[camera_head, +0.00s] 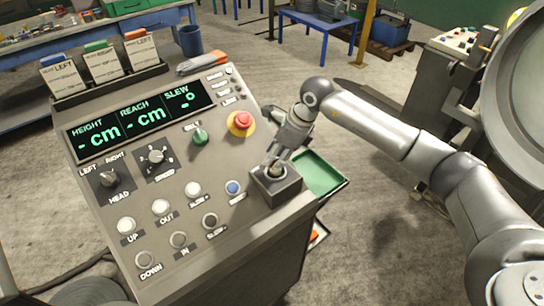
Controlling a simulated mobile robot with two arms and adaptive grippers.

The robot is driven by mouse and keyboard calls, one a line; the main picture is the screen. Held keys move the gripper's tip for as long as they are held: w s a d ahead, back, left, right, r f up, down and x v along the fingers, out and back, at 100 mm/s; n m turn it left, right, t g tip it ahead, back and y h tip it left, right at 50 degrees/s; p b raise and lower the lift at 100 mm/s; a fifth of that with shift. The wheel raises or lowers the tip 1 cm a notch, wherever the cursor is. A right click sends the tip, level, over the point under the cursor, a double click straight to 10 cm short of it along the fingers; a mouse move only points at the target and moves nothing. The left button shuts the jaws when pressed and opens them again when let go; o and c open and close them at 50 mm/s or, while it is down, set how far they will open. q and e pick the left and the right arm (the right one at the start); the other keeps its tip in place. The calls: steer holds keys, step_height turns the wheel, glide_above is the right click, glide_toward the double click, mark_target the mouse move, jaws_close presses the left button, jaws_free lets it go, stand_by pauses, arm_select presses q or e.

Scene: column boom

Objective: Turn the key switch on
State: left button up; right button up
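The grey control console (235,255) stands tilted in front of me. At its right edge is a raised dark grey box (288,190) with a dark recess on top. My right gripper (274,167) points down into this recess, its fingertips at the box. The gripper and recess hide what lies between the fingers, so I cannot clearly make out a key or its angle. Whether the fingers are closed on anything is too small to tell. The console display (140,112) shows dashes for height, reach and slew. My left gripper is not in view.
A red emergency button (241,121) on yellow and a green knob (199,136) are close left of my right gripper. Several push buttons and two black dials fill the panel. A green tray (318,174) is beyond the box. Gloves (201,64) lie at the console's top edge.

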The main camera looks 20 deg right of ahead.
steer(key=shift+p+x, duration=0.3)
steer(key=shift+x, duration=1.25)
steer(key=shift+c, duration=0.2)
jaws_close()
